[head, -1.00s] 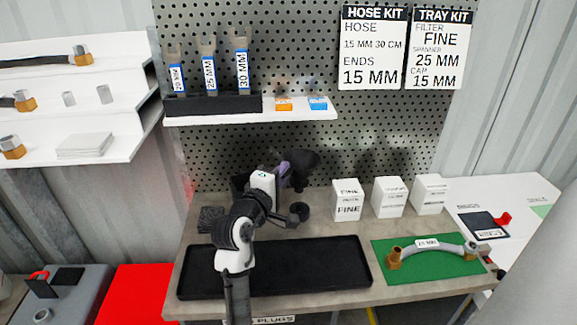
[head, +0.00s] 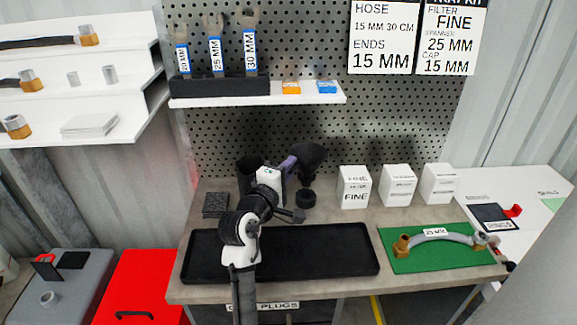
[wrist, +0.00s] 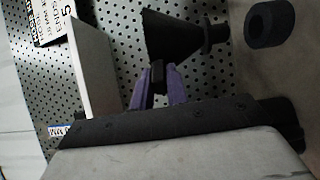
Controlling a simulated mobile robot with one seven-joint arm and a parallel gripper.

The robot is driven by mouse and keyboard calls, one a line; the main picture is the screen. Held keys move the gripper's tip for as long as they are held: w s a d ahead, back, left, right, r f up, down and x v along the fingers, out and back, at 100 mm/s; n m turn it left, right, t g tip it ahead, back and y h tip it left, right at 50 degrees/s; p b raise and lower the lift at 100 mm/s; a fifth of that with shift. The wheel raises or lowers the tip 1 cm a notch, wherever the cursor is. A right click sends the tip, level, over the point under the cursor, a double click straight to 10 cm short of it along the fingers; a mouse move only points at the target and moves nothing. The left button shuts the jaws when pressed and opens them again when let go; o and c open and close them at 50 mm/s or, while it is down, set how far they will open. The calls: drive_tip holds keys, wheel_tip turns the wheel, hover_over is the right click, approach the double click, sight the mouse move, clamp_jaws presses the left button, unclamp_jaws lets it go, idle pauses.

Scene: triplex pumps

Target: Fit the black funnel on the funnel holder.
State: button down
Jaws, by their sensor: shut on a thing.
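My gripper (wrist: 158,80) has purple fingers, shut on a small black tab on the side of the black funnel (wrist: 180,38). In the head view, the funnel (head: 309,153) is held above the back of the bench, roughly upright, wide mouth up and spout down. My gripper (head: 288,164) is at its left side. A black ring-shaped piece (head: 305,199), which looks like the funnel holder, stands on the bench just below the spout. It also shows in the wrist view (wrist: 269,23), apart from the spout. How well the two line up in depth is hard to tell.
A long black tray (head: 320,250) lies along the bench front. White boxes (head: 354,187) stand right of the holder, and a green mat (head: 420,262) with a hose is further right. A dark cup (head: 247,168) is partly behind my arm. A shelf (head: 320,98) hangs above.

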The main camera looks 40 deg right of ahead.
sight(299, 178)
drive_tip(key=shift+f+b, duration=0.6)
drive_tip(key=shift+f, duration=0.75)
drive_tip(key=shift+p, duration=0.7)
idle(0.5)
drive_tip(key=shift+f+b, duration=1.35)
drive_tip(key=shift+f, duration=0.8)
drive_tip(key=shift+r, duration=0.15)
drive_tip(key=shift+r+p, duration=1.45)
drive_tip(key=shift+p, duration=0.5)
idle(1.2)
